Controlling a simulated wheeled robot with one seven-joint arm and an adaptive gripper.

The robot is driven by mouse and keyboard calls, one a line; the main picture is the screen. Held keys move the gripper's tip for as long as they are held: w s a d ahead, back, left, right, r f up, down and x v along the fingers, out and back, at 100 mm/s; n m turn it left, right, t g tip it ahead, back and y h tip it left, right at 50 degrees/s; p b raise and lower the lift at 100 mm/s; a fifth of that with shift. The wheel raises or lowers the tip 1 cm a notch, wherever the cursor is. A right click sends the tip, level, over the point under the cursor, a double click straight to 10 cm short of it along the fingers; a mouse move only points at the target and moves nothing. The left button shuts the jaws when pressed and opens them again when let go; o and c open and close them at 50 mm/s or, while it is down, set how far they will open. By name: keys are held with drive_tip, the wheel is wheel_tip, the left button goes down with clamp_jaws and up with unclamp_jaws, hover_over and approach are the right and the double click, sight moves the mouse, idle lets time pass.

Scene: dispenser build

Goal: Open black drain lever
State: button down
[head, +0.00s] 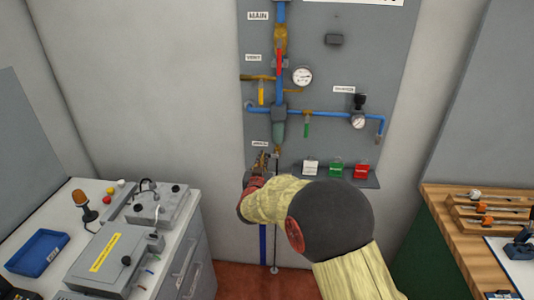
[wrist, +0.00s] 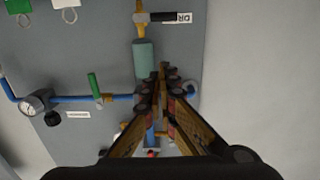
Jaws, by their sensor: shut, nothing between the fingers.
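The black drain lever (wrist: 168,17) is at the top of the wrist view, beside a brass valve body (wrist: 141,17). It lies crosswise to the pipe line and partly covers a white label starting "DR" (wrist: 186,17). In the head view the drain label (head: 260,143) shows, but my arm and gripper hide most of the valve and lever. My gripper (wrist: 162,72) is shut and empty. Its tips are in front of the panel, overlapping the edge of a teal cylinder (wrist: 145,58), with the lever beyond them. In the head view my gripper (head: 263,163) is just below the drain label.
The grey panel (head: 220,0) is not needed for reach; blue piping (head: 325,113), a gauge (head: 302,77) and a green lever (head: 307,128) are near. White, green and red padlock-like items (head: 336,169) sit on a ledge. Benches stand left (head: 190,235) and right (head: 440,205).

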drive_tip(key=w+f+b, duration=0.3)
drive_tip(key=w+f, duration=0.1)
drive_tip(key=w, duration=0.6)
drive_tip(key=shift+w+d+f, duration=0.15)
drive_tip(key=shift+w+f, duration=0.1)
drive_tip(key=shift+w, duration=0.1)
drive_tip(key=shift+a+f+n+p, duration=0.35)
drive_tip(key=shift+f+n+p, duration=0.05)
drive_tip(key=shift+n+p, duration=0.7)
wheel_tip(320, 180, down, 7)
drive_tip(key=d+n+h+p, duration=0.1)
drive_tip(key=n+p, duration=0.5)
drive_tip(key=n, duration=0.8)
drive_tip(key=shift+t, duration=0.3)
drive_tip(key=shift+d+f, duration=0.1)
drive_tip(key=shift+d, duration=0.05)
idle(0.4)
